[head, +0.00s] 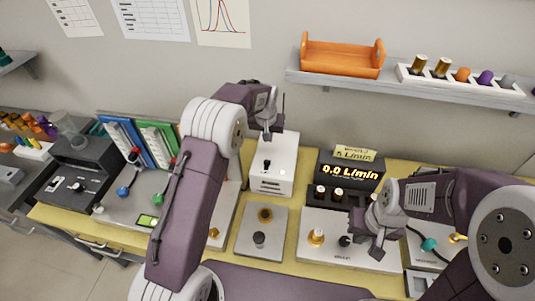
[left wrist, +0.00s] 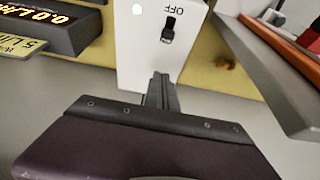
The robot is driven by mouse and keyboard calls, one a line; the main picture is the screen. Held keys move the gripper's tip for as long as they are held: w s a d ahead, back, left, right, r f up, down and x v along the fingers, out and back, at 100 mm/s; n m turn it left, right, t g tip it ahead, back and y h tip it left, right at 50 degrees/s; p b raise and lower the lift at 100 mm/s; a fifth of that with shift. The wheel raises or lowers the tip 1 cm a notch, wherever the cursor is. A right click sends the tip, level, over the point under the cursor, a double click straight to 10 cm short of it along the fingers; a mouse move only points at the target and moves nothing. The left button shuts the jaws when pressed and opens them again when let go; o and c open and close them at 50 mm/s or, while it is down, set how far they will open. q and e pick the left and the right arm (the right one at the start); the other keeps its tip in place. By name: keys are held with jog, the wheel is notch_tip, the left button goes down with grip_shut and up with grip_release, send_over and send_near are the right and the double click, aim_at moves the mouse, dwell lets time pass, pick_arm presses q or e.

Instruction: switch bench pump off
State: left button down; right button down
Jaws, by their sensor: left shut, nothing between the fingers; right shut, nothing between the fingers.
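The bench pump appears to be the white box (head: 284,176) at the back of the yellow bench, with a black switch (head: 267,166) on its face. The left wrist view shows the white box (left wrist: 140,50) upside down, with the black switch (left wrist: 168,30) beside the word OFF and a small pale light. I cannot tell for sure which way the lever is set. My left gripper (head: 267,132) is shut and empty at the box's top back edge; its fingers (left wrist: 160,92) appear apart from the switch. My right gripper (head: 376,248) is shut and empty above a white panel with knobs.
A black flow meter (head: 348,171) reading 0.0 L/min stands right of the box. A grey plate (head: 262,245) with two knobs lies in front. A wall shelf (head: 400,83) with an orange tray (head: 341,61) hangs above on the right.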

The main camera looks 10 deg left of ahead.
aim_at(267, 163)
pick_arm(q)
jog(key=p+x, duration=0.2)
jog(key=x, duration=0.8)
jog(key=s+p, duration=0.2)
jog(key=s, duration=0.1)
jog(key=shift+a+r, duration=0.1)
jog(key=shift+r, duration=0.05)
jog(key=shift+s, duration=0.55)
jog(key=shift+w, duration=0.1)
